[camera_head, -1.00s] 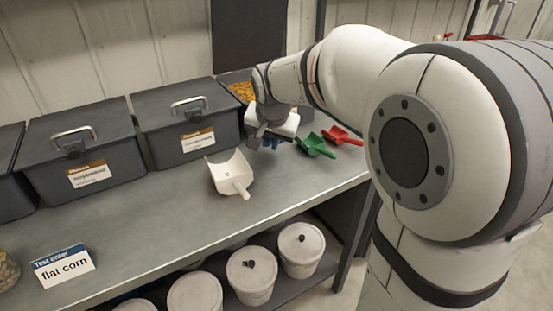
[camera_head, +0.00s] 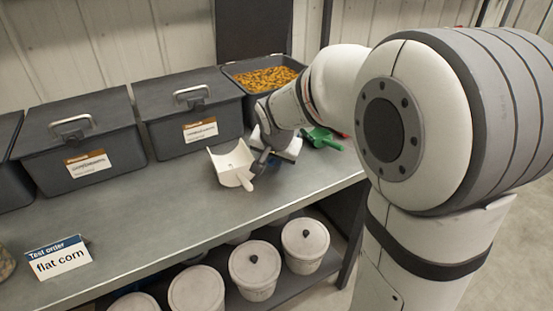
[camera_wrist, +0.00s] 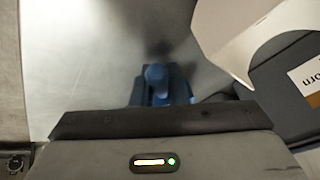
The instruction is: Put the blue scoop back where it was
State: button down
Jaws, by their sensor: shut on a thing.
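My gripper (camera_head: 263,157) is low over the bench, just right of the white scoop (camera_head: 232,163) in the head view. It is shut on the blue scoop (camera_wrist: 157,84), which shows in the wrist view at the middle, just beyond the gripper's dark edge. In the head view the blue scoop is mostly hidden by my gripper. Whether it touches the bench, I cannot tell. The white scoop also shows in the wrist view (camera_wrist: 235,25) at upper right. The green scoop (camera_head: 321,137) lies right of my gripper, partly behind my arm.
Lidded grey bins (camera_head: 190,112) line the back of the bench, with an open bin (camera_head: 265,77) of yellow grain at right. A "flat corn" card (camera_head: 60,260) stands at front left. Lidded white buckets (camera_head: 254,270) sit below. The bench front (camera_head: 180,205) is clear.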

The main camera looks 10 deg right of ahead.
jog(key=shift+f, duration=0.15)
jog(key=c, duration=1.4)
grip_release()
jog(key=shift+c, duration=0.2)
jog(key=shift+s+r, duration=0.1)
jog(key=shift+r, duration=0.4)
jog(key=d+p+v, duration=0.1)
jog(key=p+v, duration=0.1)
jog(key=v, duration=0.9)
jog(key=s+d+f+n+g, duration=0.1)
jog(key=s+f+n, duration=0.2)
jog(key=s, duration=0.6)
jog(key=s+d+f+n+g, duration=0.1)
jog(key=s+f+n+g, duration=0.1)
jog(key=s+f, duration=0.4)
jog(key=s+n, duration=0.1)
jog(key=s, duration=0.1)
jog(key=shift+s+d+f+y, duration=0.2)
jog(key=shift+s+f+y, duration=0.1)
jog(key=shift+s+y, duration=0.1)
jog(key=shift+r, duration=0.1)
